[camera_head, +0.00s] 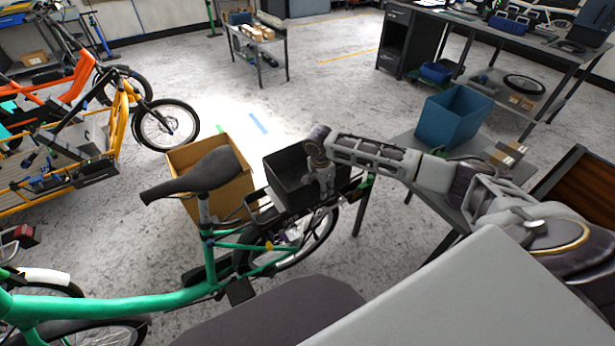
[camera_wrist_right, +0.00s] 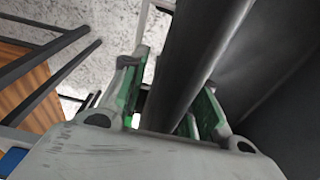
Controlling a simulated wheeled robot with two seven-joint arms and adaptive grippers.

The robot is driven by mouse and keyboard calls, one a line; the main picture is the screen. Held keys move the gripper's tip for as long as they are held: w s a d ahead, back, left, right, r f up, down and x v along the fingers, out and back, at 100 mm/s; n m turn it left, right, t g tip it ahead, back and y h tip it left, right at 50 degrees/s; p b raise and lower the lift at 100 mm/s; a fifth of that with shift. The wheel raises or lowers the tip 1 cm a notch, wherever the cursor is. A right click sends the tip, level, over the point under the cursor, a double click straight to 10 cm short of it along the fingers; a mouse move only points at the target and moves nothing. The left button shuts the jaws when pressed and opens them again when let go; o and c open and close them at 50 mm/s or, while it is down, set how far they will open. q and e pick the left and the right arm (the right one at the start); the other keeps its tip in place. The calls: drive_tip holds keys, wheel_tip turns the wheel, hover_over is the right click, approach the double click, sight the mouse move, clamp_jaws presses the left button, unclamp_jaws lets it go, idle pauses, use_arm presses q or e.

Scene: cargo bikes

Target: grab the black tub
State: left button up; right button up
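The black tub (camera_head: 286,172) sits on the rear rack of the green cargo bike (camera_head: 228,245) in the head view. My right gripper (camera_head: 322,186) points down at the tub's right side. In the right wrist view, the tub's dark rim (camera_wrist_right: 196,70) runs between the two fingers of this gripper (camera_wrist_right: 168,100), one on each side of the wall. The fingers stand apart, with a light gap showing beside the left finger. Whether the other finger touches the wall is hard to see. My left gripper is not in view.
A cardboard box (camera_head: 242,192) stands behind the bike's saddle (camera_head: 196,172). Orange and yellow bikes (camera_head: 120,105) stand at the left. Open floor lies behind the tub.

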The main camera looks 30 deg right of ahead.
drive_tip(key=shift+f, duration=0.15)
clamp_jaws()
idle(0.4)
